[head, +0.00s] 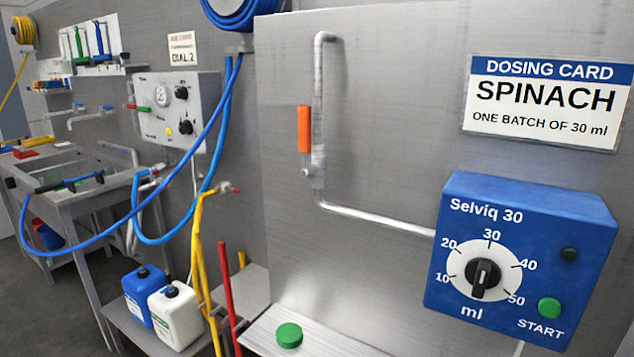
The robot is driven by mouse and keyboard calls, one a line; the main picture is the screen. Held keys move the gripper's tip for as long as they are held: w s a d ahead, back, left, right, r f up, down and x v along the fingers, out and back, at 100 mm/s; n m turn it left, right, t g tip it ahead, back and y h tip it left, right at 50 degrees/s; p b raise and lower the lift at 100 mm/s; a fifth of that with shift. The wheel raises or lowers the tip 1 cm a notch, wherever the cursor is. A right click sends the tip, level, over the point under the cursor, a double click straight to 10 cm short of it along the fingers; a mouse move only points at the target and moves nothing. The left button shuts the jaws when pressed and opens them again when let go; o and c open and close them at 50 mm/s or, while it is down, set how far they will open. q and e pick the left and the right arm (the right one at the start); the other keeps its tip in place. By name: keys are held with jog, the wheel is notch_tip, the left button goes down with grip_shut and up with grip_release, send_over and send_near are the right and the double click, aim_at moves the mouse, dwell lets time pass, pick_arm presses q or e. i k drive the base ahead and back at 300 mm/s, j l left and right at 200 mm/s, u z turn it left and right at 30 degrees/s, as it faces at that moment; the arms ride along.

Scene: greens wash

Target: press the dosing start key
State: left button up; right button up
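The dosing start key is a round green button (549,307) on the lower right front of the blue Selviq 30 doser (570,205), above the printed word START. The doser is on the right, against the grey metal wall. Its white dial has a black knob (482,279), whose mark seems to point up towards 30. A small dark lamp (569,255) sits above the button and looks unlit. A dosing card (546,103) above reads SPINACH, one batch of 30 ml. Neither of my grippers is in view, and nothing covers the button.
A metal pipe with an orange handle (304,129) runs to the doser's left side. A green disc (289,335) lies on a ledge below. Blue and white canisters (175,318), hoses, a control panel (178,112) and a sink are on the left. The space before the doser looks clear.

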aim_at(549, 307)
jog(key=z, duration=0.4)
jog(key=l+z, duration=0.15)
jog(key=z, duration=0.6)
